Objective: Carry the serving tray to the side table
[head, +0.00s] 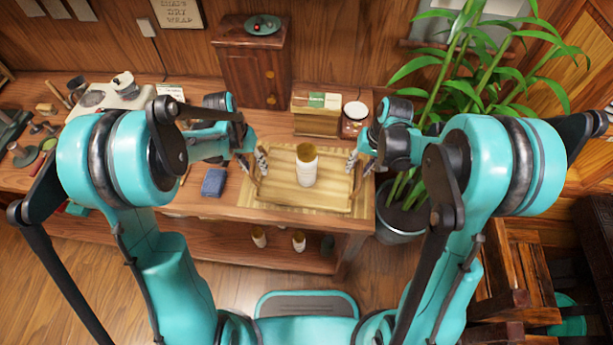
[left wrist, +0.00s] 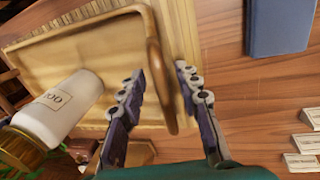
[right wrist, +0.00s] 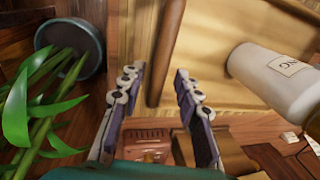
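The serving tray (head: 334,190) is pale wood and lies on a straw mat on the wooden table. A white canister with a brown top (head: 307,172) stands on it. My left gripper (head: 252,168) is at the tray's left end; in the left wrist view its open fingers (left wrist: 158,82) are on either side of the brown handle (left wrist: 158,65), with gaps visible. My right gripper (head: 361,164) is at the right end; in the right wrist view its open fingers (right wrist: 157,80) straddle the other handle (right wrist: 166,50), apart from it. The tray also shows in the right wrist view (right wrist: 215,30).
A blue book (head: 214,182) lies left of the tray. A wooden box (head: 316,113) and a small cabinet (head: 254,60) stand behind. A potted plant (head: 403,222) is close on the right. Dark wooden furniture (head: 532,262) stands at lower right; I cannot tell whether it is the side table.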

